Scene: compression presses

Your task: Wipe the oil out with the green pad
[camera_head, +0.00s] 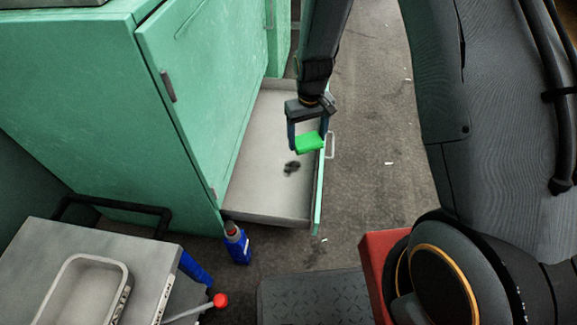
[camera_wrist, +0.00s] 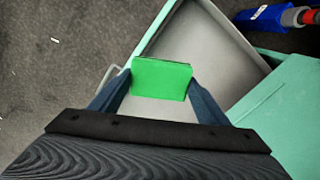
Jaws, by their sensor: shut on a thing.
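My gripper (camera_head: 308,141) is shut on the green pad (camera_head: 309,143), over the right part of the open drawer (camera_head: 262,195). In the wrist view the pad (camera_wrist: 162,79) sits between the two blue fingers and hides part of the drawer (camera_wrist: 207,42). A dark oil spot (camera_head: 292,167) lies on the pale drawer floor, just below and left of the pad in the head view. It does not show in the wrist view. I cannot tell how high the pad is above the floor.
The drawer comes out of a green cabinet (camera_head: 90,110); its front with a handle (camera_head: 330,146) faces right. A blue bottle (camera_head: 238,247) stands by the drawer's near corner. A bench with a metal tray (camera_head: 85,292) is at lower left. Grey floor (camera_head: 370,120) is open right of the drawer.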

